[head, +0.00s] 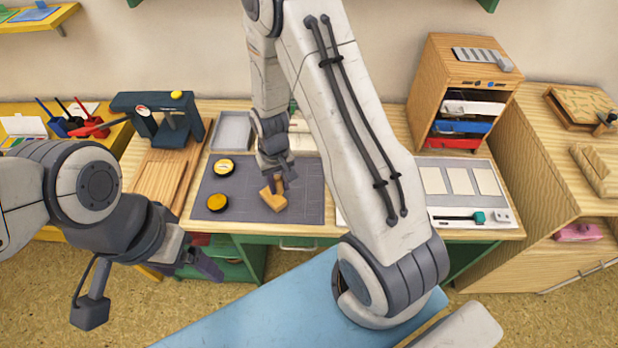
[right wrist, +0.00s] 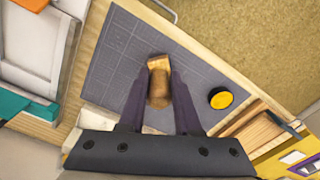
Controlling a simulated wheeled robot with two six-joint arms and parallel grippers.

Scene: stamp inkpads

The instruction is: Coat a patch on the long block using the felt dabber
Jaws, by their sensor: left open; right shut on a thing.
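My right gripper (head: 275,184) is over the grey cutting mat (head: 305,190), shut on a brown rounded piece, apparently the felt dabber (right wrist: 159,90). A light wooden block (head: 273,200), apparently the long block, lies on the mat directly below it; its end (right wrist: 158,63) shows beyond the dabber in the right wrist view. I cannot tell whether the dabber touches the block. My left gripper (head: 205,266) is open and empty in front of the bench.
A dark press (head: 170,125) stands on a wooden board at the left. A grey tray (head: 232,131) is behind the mat. White cards (head: 460,181) lie right of my right arm, with a wooden cabinet (head: 465,85) behind. The mat's front middle is free.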

